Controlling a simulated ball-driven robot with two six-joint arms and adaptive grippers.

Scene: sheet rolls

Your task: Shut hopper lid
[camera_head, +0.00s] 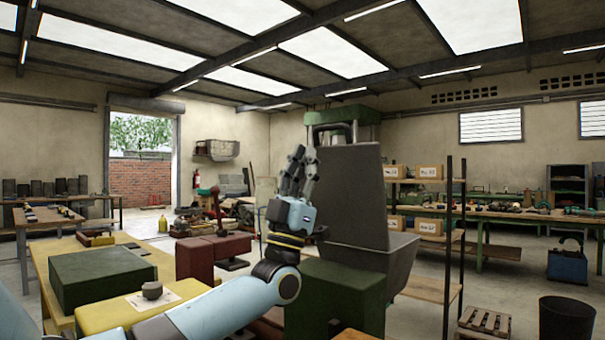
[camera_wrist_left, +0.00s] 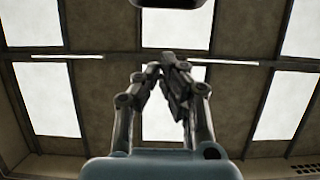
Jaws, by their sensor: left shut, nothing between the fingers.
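A tall grey hopper (camera_head: 352,200) stands on a green machine body (camera_head: 335,298) in the middle of the head view. A green part (camera_head: 342,115) with a curved grey bar below it shows at its top. I cannot tell clearly which part is the lid or how far open it stands. My left gripper (camera_head: 302,156) points up just left of the hopper's upper face, and I cannot tell whether it touches. In the left wrist view its fingertips (camera_wrist_left: 165,64) meet with nothing between them. My right gripper is not in view.
A red machine part (camera_head: 210,254) stands beside my left arm. A shelf with boxes (camera_head: 428,171) stands right of the hopper.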

